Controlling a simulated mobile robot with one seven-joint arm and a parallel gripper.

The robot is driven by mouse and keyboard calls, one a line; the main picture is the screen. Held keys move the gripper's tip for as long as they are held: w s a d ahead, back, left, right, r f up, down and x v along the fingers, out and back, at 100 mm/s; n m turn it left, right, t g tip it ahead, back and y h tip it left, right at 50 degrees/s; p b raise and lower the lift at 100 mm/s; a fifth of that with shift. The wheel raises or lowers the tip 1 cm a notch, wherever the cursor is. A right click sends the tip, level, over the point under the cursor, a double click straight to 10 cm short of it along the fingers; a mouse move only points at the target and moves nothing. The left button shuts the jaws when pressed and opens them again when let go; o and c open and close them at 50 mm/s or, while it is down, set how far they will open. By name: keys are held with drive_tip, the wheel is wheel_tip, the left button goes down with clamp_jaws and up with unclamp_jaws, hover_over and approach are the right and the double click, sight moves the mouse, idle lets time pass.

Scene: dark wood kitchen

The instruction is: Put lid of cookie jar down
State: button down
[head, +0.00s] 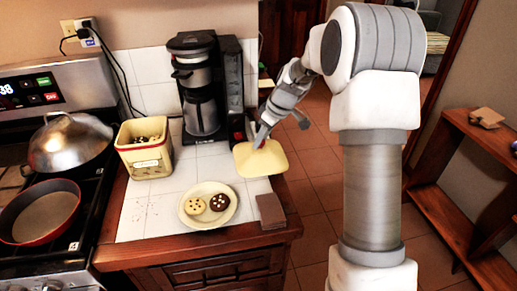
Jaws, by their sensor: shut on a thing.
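The cookie jar (146,163) is a square cream container standing open on the white tiled counter, with dark and light cookies showing inside. Its lid (262,163) is a pale yellow, rounded square plate. My gripper (259,141) is shut on the top of the lid and holds it at the right edge of the counter, to the right of the jar and apart from it. The lid overlaps the counter's right edge in this view. I cannot tell whether its underside touches the counter. The fingertips are small and partly hidden.
A coffee maker (205,90) stands behind the lid. A plate (226,216) with two cookies and a stack of brown squares (270,211) sit in front. The stove (50,185) holds a red pan (40,213) and a domed metal lid (70,142). White tile between jar and lid is clear.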

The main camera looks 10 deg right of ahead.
sight(259, 149)
drive_tip(key=shift+w+a+f, duration=0.35)
drive_tip(key=shift+w+a, duration=0.05)
drive_tip(key=shift+w, duration=0.1)
drive_tip(key=shift+f, duration=2)
drive_tip(key=shift+f, duration=0.15)
drive_tip(key=shift+c, duration=2.4)
unclamp_jaws()
